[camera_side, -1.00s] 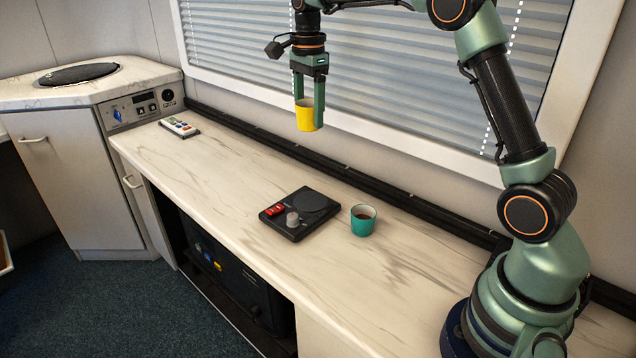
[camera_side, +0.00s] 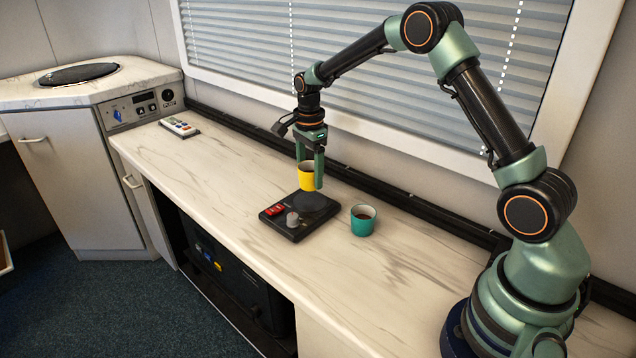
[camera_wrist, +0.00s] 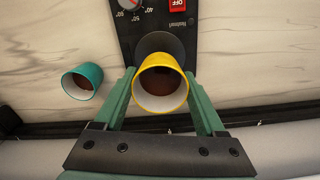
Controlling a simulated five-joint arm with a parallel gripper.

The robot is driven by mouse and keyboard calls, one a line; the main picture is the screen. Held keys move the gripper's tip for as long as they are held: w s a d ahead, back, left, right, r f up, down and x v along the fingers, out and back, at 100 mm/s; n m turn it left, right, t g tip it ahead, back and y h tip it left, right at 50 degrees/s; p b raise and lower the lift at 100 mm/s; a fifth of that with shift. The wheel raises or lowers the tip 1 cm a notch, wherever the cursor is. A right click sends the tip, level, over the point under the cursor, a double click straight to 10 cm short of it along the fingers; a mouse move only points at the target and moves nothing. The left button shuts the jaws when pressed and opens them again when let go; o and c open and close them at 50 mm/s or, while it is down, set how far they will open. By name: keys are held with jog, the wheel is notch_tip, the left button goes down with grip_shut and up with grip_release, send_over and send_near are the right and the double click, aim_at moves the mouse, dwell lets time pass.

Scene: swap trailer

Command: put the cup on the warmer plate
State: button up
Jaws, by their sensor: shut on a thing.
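My gripper (camera_side: 312,171) is shut on a yellow cup (camera_side: 306,180), with one finger on each side. The cup is upright. In the wrist view the yellow cup (camera_wrist: 161,86) is between the two green fingers and covers part of the dark round plate (camera_wrist: 160,43). The cup's inside is brown low down and white above. The warmer has a red switch (camera_side: 275,209) marked OFF and a grey dial (camera_side: 292,220).
A teal cup (camera_side: 363,220) with dark contents stands on the counter right of the warmer. A remote (camera_side: 180,127) lies at the counter's far left end. A black rail runs along the wall behind. The counter (camera_side: 215,187) between remote and warmer is clear.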

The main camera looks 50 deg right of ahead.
aim_at(310, 187)
jog(key=shift+f, duration=2.1)
jog(key=shift+f, duration=0.15)
jog(key=o, duration=1.5)
jog(key=shift+c, duration=0.2)
